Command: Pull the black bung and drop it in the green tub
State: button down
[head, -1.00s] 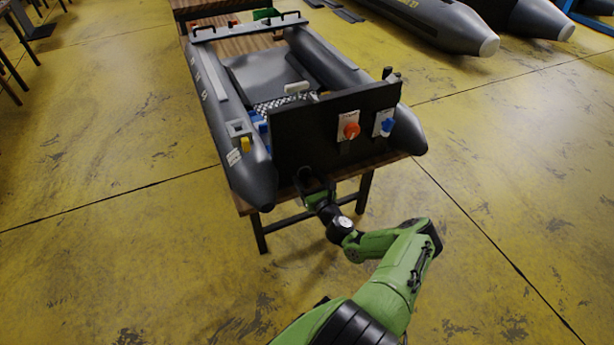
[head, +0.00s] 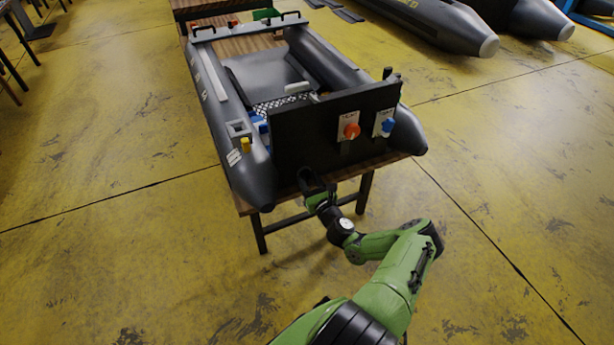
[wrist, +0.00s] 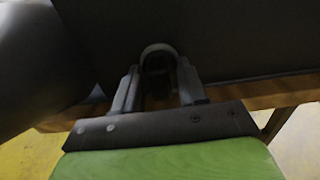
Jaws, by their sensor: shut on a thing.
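My gripper (head: 307,180) is low at the black transom board (head: 335,140) of the grey inflatable boat, near the board's lower left part. In the wrist view my gripper (wrist: 156,82) has both fingers closed around a small dark rounded piece, the black bung (wrist: 157,62). A grey rounded rim shows above it. In the head view my gripper hides the bung. I cannot tell whether the bung is still seated in the board. A green thing (head: 265,14), probably the green tub, shows partly at the far end behind the boat.
The boat rests on a wooden table (head: 243,206). An orange knob (head: 351,131) and a blue knob (head: 388,125) are on white plates on the transom. A yellow piece (head: 246,145) sits on the left tube. The yellow floor to the right is open.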

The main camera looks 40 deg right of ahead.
aim_at(310, 183)
jog(key=shift+p+v, duration=1.1)
jog(key=shift+v, duration=1.7)
jog(key=shift+r, duration=0.1)
jog(key=shift+p+v, duration=0.55)
jog(key=shift+v, duration=1.2)
